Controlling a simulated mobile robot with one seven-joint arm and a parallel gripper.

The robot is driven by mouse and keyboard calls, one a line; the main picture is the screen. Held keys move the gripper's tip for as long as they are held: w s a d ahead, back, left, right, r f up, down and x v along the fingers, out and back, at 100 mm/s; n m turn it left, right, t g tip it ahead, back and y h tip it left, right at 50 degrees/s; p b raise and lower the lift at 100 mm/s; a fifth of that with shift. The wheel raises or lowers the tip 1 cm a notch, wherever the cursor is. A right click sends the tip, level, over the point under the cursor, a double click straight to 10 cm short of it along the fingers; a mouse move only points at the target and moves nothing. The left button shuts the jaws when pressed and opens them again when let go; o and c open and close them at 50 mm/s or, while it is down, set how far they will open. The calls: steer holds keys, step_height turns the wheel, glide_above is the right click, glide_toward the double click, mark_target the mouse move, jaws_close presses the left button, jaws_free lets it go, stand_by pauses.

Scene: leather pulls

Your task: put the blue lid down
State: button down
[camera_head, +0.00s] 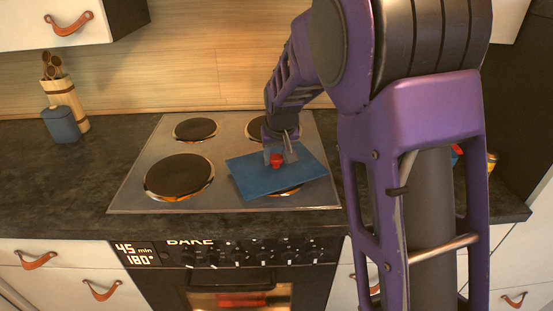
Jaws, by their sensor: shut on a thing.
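The blue lid (262,184) is a flat, roughly square plate with a small red knob (276,160) on top. It shows over the right side of the stove's cooktop (140,195), covering most of the front right burner. It looks slightly tilted. My gripper (277,157) points down at the lid and is shut on the red knob. I cannot tell whether the lid touches the cooktop or hangs just above it.
The front left burner (179,177) and back left burner (195,129) are bare. A blue container (61,125) and a utensil holder (66,97) with wooden spoons stand on the dark counter (100,165) at left. My arm hides much of the right counter.

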steer(key=shift+f, duration=0.1)
steer(key=c, duration=0.8)
jaws_free()
steer(key=shift+f, duration=0.15)
steer(key=shift+c, duration=0.2)
steer(key=o, duration=0.4)
steer(key=shift+o, duration=0.2)
steer(key=shift+s+r, duration=0.1)
steer(key=shift+r, duration=0.5)
steer(key=p+v, duration=0.1)
steer(key=v, duration=1)
steer(key=shift+r, duration=0.1)
